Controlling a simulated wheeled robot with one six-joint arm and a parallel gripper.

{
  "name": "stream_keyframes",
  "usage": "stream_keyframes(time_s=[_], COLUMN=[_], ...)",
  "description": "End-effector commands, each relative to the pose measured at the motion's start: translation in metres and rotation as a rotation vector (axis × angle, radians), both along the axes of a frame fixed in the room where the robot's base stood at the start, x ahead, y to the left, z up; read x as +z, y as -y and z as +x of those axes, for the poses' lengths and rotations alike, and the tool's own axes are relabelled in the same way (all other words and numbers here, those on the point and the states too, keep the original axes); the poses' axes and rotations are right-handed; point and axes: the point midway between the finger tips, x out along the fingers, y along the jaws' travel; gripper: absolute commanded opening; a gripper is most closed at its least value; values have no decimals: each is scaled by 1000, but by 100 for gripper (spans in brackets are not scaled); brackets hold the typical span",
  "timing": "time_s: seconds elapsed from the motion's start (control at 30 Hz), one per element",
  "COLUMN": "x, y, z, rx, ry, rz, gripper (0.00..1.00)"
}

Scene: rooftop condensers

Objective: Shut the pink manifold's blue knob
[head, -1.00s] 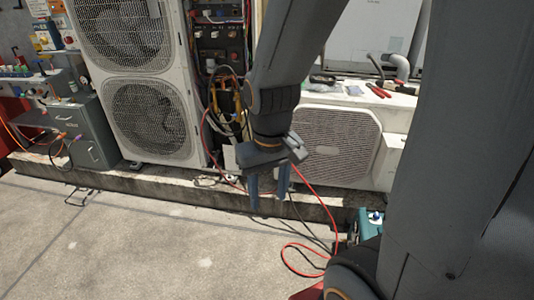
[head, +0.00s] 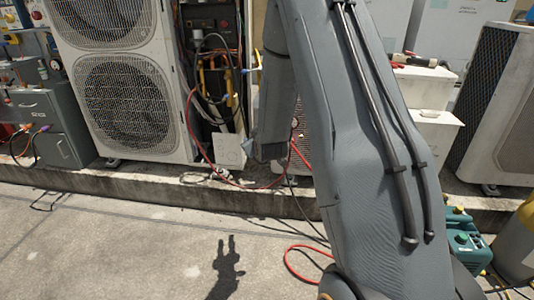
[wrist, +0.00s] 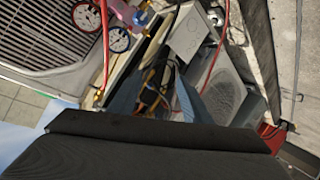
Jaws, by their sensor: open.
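The pink manifold (wrist: 120,10) shows at the top of the wrist view, cut by the frame edge. A red-rimmed gauge (wrist: 86,15) and another round gauge (wrist: 118,40) sit by it. A small blue part, likely the blue knob (wrist: 140,18), shows at its right end; its setting is too small to read. My gripper (wrist: 156,98) is open, with nothing seen between its fingers, apart from the manifold and lower in the wrist view. In the head view my arm hides most of the manifold and gripper; only part of my gripper (head: 254,148) shows.
Red hoses (wrist: 106,50) and cables (wrist: 152,95) run near the fingers. A tall condenser (head: 122,105) stands left of my arm. A red hose (head: 300,265) loops on the open concrete floor (head: 130,240). A teal machine (head: 465,240) stands at right.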

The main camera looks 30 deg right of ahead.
Motion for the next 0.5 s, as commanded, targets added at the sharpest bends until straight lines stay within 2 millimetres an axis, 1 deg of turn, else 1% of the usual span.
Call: stream_keyframes(time_s=[0.03,0.1,0.23,0.4,0.5], x=[-27,-42,-73,-109,-124], y=[11,25,50,76,87], z=[14,28,48,58,58], rx=[-5,-9,-25,-55,-73], ry=[45,120,255,413,484], rz=[-30,-82,-183,-311,-372], gripper=[44,44,44,44,44])
